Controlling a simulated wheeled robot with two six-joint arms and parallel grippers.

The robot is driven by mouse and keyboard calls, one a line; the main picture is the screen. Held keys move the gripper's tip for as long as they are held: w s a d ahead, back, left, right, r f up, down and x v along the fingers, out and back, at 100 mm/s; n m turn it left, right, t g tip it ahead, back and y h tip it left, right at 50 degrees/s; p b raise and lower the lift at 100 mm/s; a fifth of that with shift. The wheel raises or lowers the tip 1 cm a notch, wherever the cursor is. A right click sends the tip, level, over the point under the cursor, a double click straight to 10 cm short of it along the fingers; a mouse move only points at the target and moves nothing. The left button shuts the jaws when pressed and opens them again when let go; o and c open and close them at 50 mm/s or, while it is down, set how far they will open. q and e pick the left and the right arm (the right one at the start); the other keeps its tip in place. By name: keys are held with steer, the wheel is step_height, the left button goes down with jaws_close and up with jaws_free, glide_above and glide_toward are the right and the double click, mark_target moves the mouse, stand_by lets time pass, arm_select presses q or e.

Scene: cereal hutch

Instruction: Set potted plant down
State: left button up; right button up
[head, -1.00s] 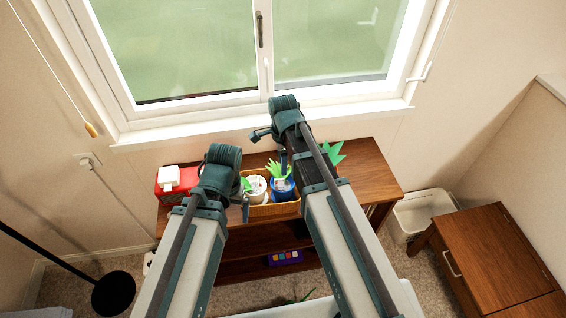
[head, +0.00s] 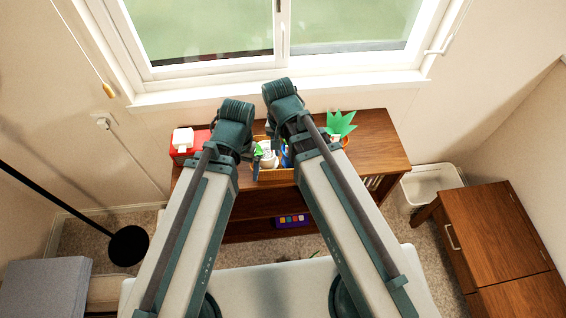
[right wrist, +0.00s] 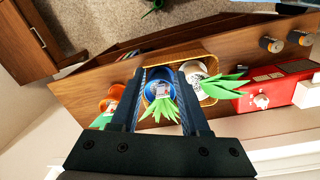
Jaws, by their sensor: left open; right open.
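A blue pot (right wrist: 160,90) with a green spiky plant stands in a woven tray (right wrist: 208,100) on the wooden cabinet top. A white pot (right wrist: 193,70) with a similar plant stands beside it in the tray; it also shows in the head view (head: 267,159). My right gripper (right wrist: 162,74) is open, its two fingers on either side of the blue pot in the picture; I cannot tell if they touch it. In the head view my right arm mostly hides the blue pot. My left gripper (head: 252,158) is open near the tray's left end, mostly hidden by its wrist.
An orange pot with a spiky plant (head: 340,124) stands on the cabinet top (head: 378,145) to the right, and a red box (head: 185,152) to the left. The window is behind. A white bin (head: 430,185) and wooden cabinet (head: 490,240) stand right. The cabinet top's right end is clear.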

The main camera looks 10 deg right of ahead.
steer(key=shift+s+a+n, duration=0.25)
steer(key=shift+s+n, duration=0.65)
steer(key=shift+n, duration=0.45)
steer(key=shift+s+a+n, duration=0.2)
steer(key=shift+s+n, duration=0.65)
steer(key=shift+n, duration=0.55)
steer(key=shift+s+a+n, duration=0.25)
steer(key=shift+s+n, duration=0.65)
steer(key=shift+n, duration=0.45)
